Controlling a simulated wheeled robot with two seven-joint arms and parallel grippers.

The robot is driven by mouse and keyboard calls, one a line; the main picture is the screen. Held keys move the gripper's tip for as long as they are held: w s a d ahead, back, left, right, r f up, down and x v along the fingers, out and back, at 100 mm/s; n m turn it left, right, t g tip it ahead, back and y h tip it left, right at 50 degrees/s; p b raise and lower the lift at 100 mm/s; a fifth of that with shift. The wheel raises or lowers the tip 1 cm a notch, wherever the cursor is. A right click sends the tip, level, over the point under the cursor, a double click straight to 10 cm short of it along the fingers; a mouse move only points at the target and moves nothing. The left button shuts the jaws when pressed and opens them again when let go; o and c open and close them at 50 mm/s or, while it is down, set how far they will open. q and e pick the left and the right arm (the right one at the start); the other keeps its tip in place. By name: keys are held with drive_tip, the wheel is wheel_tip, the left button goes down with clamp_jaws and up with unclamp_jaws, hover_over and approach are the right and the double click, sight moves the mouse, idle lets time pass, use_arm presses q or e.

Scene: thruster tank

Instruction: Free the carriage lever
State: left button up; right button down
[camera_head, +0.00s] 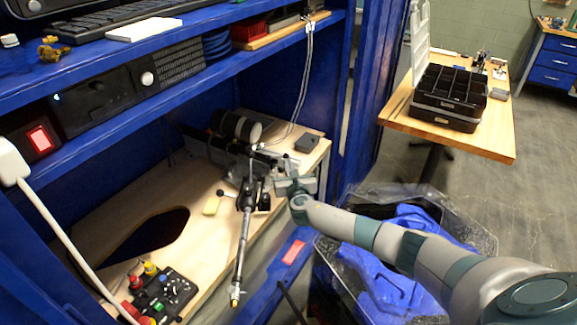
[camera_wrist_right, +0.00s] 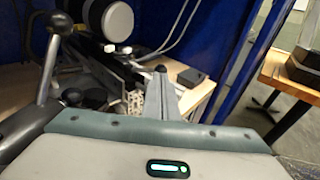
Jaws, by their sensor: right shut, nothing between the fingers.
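A dark and metal carriage mechanism (camera_head: 247,185) stands on the wooden bench top inside the blue rack, with a long thin rod (camera_head: 242,245) reaching toward the front. In the right wrist view, a metal lever with a round knob (camera_wrist_right: 56,28) stands at the left; I cannot tell for sure that it is the carriage lever. My right gripper (camera_head: 282,180) is beside the mechanism, on its right. In the right wrist view its fingers (camera_wrist_right: 161,84) are together and empty, pointing toward the bench. I cannot tell whether they touch the mechanism. My left gripper is not in view.
A black cylinder with a pale band (camera_head: 236,126) sits behind the mechanism. A small dark box (camera_head: 308,143) lies at the right bench edge. The bench top (camera_head: 130,205) has a dark oval opening. A control panel (camera_head: 160,297) is in front. A clear-walled tank (camera_head: 470,235) stands below my right arm.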

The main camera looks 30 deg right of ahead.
drive_tip(key=shift+w, duration=0.1)
drive_tip(key=shift+w+d, duration=0.35)
drive_tip(key=shift+w, duration=0.1)
drive_tip(key=shift+s, duration=0.1)
